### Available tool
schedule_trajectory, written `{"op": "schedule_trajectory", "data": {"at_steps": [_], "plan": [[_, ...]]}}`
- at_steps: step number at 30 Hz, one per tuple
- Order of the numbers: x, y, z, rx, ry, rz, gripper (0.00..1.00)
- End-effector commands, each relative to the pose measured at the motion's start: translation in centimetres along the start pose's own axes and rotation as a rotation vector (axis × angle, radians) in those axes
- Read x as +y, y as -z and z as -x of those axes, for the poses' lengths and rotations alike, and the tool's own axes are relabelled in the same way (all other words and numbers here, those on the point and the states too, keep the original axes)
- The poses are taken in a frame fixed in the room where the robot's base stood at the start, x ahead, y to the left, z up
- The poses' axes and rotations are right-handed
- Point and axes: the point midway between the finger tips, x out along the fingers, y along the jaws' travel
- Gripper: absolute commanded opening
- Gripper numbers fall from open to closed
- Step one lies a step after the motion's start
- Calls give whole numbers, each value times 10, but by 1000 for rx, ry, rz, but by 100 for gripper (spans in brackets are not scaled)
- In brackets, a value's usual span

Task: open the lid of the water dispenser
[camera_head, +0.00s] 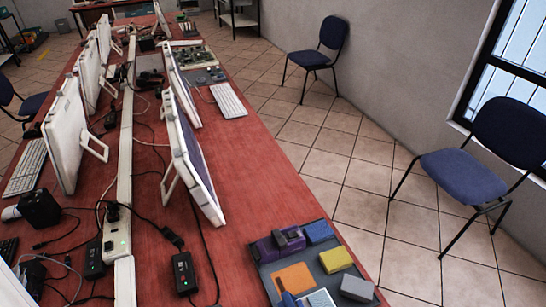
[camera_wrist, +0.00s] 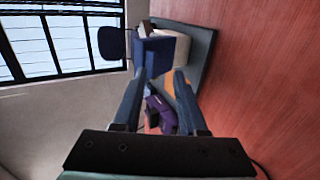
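No object is plainly recognisable as a water dispenser. A purple device (camera_head: 268,250) with a dark grey piece (camera_head: 289,238) on top sits at the back left of a grey tray (camera_head: 333,285) in the head view; whether it is the dispenser or the grey piece its lid, I cannot tell. In the wrist view the purple device (camera_wrist: 160,112) shows in the gap between the fingers, partly hidden by them. My gripper (camera_wrist: 160,75) is open, its two dark blue fingers apart with nothing held.
The tray also holds a blue block (camera_head: 318,232), a yellow block (camera_head: 335,260), a grey block (camera_head: 357,288) and an orange pad (camera_head: 294,277). Monitors (camera_head: 190,155) and cables crowd the red table's (camera_head: 240,180) left. Bare tabletop lies behind the tray.

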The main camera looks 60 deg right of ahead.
Motion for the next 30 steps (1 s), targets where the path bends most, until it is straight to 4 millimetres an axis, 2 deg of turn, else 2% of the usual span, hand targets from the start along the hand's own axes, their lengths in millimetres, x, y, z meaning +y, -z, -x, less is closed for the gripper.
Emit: {"op": "schedule_trajectory", "data": {"at_steps": [1,6,10,16,30], "plan": [[-2,2,15,8,1,-4,41],[1,2,55,12,-4,-7,41],[7,2,74,10,-9,-9,41],[6,2,84,10,-9,-12,41],[5,2,85,10,-10,-13,41]]}}
